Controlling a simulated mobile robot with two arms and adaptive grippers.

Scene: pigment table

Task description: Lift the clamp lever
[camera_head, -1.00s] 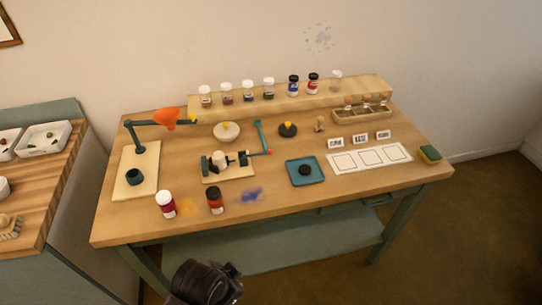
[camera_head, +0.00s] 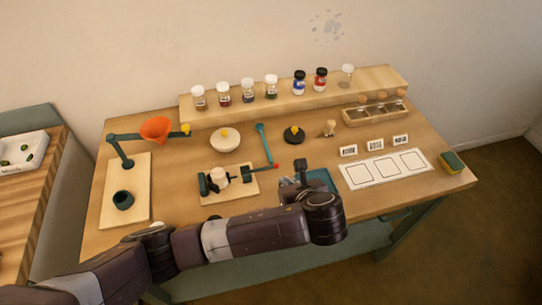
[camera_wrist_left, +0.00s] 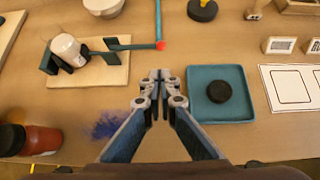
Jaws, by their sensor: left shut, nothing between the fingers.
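A clamp on a small wooden board (camera_head: 240,188) holds a white jar (camera_head: 220,175) on its side between teal jaws. A teal bar runs right from the clamp to a red tip (camera_head: 275,166), also seen in the left wrist view (camera_wrist_left: 160,45). A long teal rod (camera_head: 264,142) with a round far end reaches toward that tip; I cannot tell which part is the lever. My left gripper (camera_head: 291,178) is shut and empty, right of the red tip. In the left wrist view its fingertips (camera_wrist_left: 160,76) are below the tip, apart from it. My right gripper is not in view.
A teal tray (camera_wrist_left: 243,85) with a black disc (camera_wrist_left: 220,91) lies just right of my left gripper. A red-brown jar (camera_wrist_left: 38,140) and blue powder (camera_wrist_left: 108,124) lie nearer. A white bowl (camera_head: 225,142) and black-based item (camera_head: 293,136) stand behind. A jar shelf (camera_head: 360,83) lines the back.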

